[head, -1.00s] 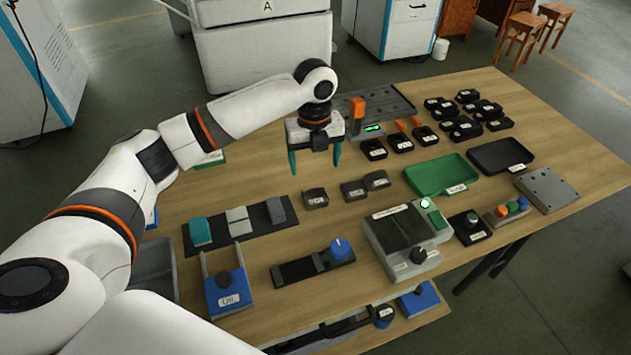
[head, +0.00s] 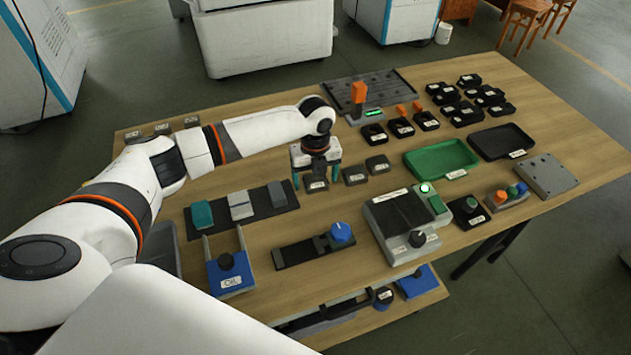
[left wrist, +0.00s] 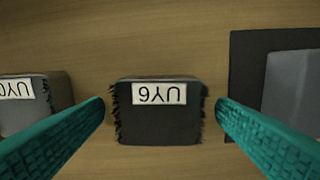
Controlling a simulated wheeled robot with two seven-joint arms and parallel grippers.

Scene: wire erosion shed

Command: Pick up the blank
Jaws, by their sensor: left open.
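A dark blank (head: 318,187) with a white label sits on the wooden table. In the left wrist view this blank (left wrist: 160,122) has ragged sides, and its label is upside down. My left gripper (head: 317,179) is over it, pointing down and open. In the left wrist view the teal fingers of my left gripper (left wrist: 160,106) stand on either side of the blank with small gaps, not closed on it. Two similar labelled blanks (head: 355,176) (head: 377,165) stand to its right. My right gripper is not in view.
A black mat (head: 262,203) with several blocks lies near left of the blank. A grey device (head: 385,222) with a lit green button, a green tray (head: 432,160) and a black tray (head: 500,143) are to the right. Bare table lies in front of the blank.

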